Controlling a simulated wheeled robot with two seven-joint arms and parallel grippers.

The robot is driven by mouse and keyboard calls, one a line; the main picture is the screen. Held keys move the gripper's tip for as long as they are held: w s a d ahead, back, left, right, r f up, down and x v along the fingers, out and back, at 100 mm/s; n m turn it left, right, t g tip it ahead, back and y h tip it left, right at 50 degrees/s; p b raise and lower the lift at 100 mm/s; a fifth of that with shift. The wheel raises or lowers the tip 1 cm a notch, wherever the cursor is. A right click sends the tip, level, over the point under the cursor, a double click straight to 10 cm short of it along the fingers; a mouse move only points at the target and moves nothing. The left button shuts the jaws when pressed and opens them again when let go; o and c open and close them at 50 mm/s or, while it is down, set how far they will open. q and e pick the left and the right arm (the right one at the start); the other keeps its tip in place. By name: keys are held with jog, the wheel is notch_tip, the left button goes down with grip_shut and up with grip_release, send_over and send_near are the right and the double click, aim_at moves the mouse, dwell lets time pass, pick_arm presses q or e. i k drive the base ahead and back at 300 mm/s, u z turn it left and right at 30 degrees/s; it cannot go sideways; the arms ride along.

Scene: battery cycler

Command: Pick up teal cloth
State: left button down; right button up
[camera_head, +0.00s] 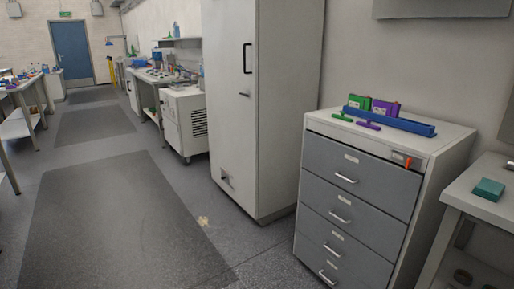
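The teal cloth (488,189) is a small folded block. It lies on the light top of a bench (480,208) at the right edge of the head view, near that bench's left end. Neither of my grippers shows in this view, and nothing touches the cloth.
A grey drawer cabinet (360,180) stands left of the bench, with a blue rail (390,120) and green and purple pieces on top. A tall white cabinet (262,110) stands further left. Dark mats (125,215) lie on the open floor at left.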

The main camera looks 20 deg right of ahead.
aim_at(489, 190)
jog(key=z, duration=0.8)
jog(key=i, duration=1.5)
jog(key=z, duration=1.15)
